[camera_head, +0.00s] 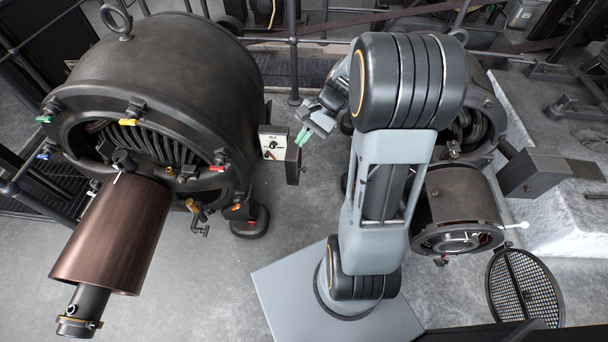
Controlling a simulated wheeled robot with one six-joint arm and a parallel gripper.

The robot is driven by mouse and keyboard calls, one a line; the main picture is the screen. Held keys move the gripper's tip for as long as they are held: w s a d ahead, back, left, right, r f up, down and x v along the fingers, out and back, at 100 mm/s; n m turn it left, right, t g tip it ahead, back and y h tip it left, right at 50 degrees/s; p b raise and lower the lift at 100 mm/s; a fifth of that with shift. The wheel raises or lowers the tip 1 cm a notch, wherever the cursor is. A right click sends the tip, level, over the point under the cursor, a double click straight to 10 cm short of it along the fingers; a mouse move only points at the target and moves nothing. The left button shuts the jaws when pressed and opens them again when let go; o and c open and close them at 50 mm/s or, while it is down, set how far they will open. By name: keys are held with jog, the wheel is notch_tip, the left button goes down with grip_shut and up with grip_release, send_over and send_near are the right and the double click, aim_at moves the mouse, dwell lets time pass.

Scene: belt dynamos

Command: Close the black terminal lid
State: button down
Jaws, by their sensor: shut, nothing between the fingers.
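A small box with a cream front panel and a dark dial (272,143) is mounted on the right side of the big left dynamo (165,75). A dark, narrow flap-like part (293,162) stands along the panel's right side. It looks like the black terminal lid, but I cannot tell its hinge or exact angle. My gripper (304,137), with green fingertips, is shut and empty just above and right of this dark part. I cannot tell whether the fingertips touch it.
A copper-brown pulley drum (115,235) projects from the left dynamo. A second, smaller dynamo (460,200) stands right, partly behind my arm. A grey block (535,172) adjoins a pale stone plinth (570,220). A round mesh cover (524,287) lies at lower right. Floor below the panel is clear.

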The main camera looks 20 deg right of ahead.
jog(key=w+d+f+m+t+y+b, duration=0.25)
jog(key=d+f+m+b, duration=0.2)
jog(key=f, duration=0.35)
jog(key=w+d+f+m+t+y+b, duration=0.1)
jog(key=w+d+f+m+y+b, duration=0.15)
jog(key=d+f, duration=0.45)
jog(key=m+t+y+b, duration=0.3)
jog(key=m+t+b, duration=0.2)
jog(key=m+t, duration=0.15)
send_near(297, 162)
jog(key=w+a+f+b, duration=0.1)
jog(key=w+a+b, duration=0.2)
jog(key=w+a, duration=0.1)
jog(key=shift+w+a+f+h, duration=0.3)
jog(key=shift+w+a, duration=0.05)
jog(key=shift+a, duration=0.5)
jog(key=shift+m, duration=0.25)
